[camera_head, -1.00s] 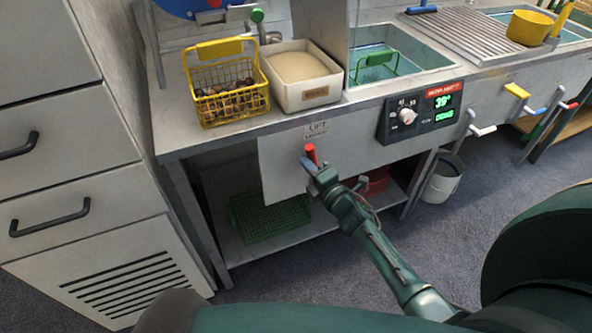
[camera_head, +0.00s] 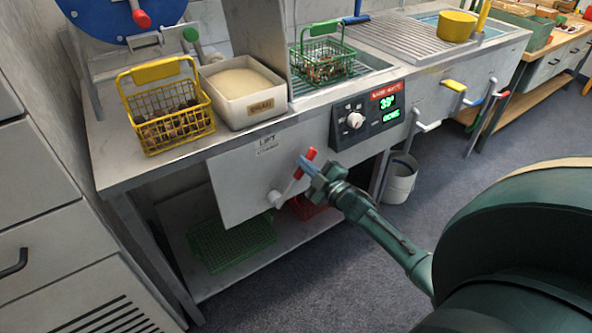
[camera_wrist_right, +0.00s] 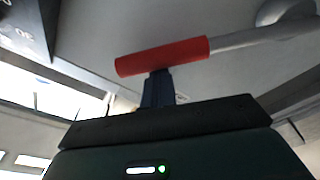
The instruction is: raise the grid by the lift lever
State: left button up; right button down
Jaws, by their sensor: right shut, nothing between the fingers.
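The lift lever (camera_head: 303,163) is a grey rod with a red grip, angled up to the right from a pivot on the white front panel under the LIFT label (camera_head: 267,146). My right gripper (camera_head: 306,166) is shut with nothing between its fingers and is at the red grip. In the right wrist view, the fingers (camera_wrist_right: 158,88) meet the underside of the red grip (camera_wrist_right: 162,57). A green wire basket (camera_head: 325,62) with chestnuts stands high in the tank, on the slatted grid (camera_head: 375,68). My left gripper is out of view.
A yellow basket of chestnuts (camera_head: 168,117) and a white bin (camera_head: 240,92) stand left of the tank. A control box (camera_head: 367,115) is right of the lever. A white bucket (camera_head: 399,178) stands below. The floor in front is clear.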

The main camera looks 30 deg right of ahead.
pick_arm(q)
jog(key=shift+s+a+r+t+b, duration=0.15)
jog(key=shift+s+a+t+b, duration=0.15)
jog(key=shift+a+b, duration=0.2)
pick_arm(e)
jog(key=shift+d+f, duration=0.75)
jog(key=shift+d, duration=0.25)
jog(key=shift+s+f, duration=0.1)
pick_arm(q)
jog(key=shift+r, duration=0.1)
